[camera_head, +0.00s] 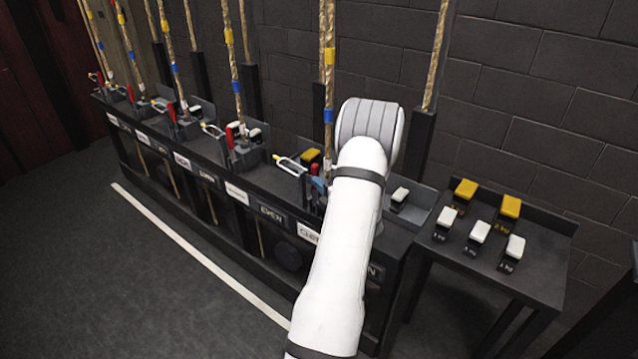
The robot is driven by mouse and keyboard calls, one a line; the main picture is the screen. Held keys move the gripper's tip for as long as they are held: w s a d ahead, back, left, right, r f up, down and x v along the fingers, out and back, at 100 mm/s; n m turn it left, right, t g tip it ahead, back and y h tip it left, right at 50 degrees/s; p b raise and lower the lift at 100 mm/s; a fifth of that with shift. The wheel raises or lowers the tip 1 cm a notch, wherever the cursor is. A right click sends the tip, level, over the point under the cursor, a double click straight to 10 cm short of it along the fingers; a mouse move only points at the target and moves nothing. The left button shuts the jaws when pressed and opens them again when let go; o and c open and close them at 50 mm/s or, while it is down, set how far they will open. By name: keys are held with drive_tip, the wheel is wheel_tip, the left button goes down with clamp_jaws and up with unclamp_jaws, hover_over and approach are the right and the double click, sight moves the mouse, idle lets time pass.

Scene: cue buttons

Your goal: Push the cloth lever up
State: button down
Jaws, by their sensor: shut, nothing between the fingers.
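A long dark rail (185,135) carries a row of rope stations with small levers, several of them red, such as one lever (229,137). A white label (308,233) on the rail front, just left of my arm, seems to read "CLOTH", partly cut off. Above it, close to my arm, is a station with a white-and-yellow loop (290,164), a small red part (313,169) and a blue piece (318,187). Which of these is the cloth lever's handle is unclear. My white arm reaches over the rail's right end. My gripper is hidden behind it.
Tall ropes, such as one (236,60) with coloured bands, rise from the stations. A dark side table (535,275) at right holds yellow and white weights (479,231). A brick wall (530,90) stands behind. The floor (90,270) at front left is clear.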

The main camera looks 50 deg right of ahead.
drive_tip(key=a+v, duration=0.1)
drive_tip(key=v, duration=1.1)
drive_tip(key=shift+w+a+b, duration=0.2)
drive_tip(key=shift+a+b, duration=0.1)
drive_tip(key=shift+a, duration=0.1)
drive_tip(key=shift+r, duration=0.1)
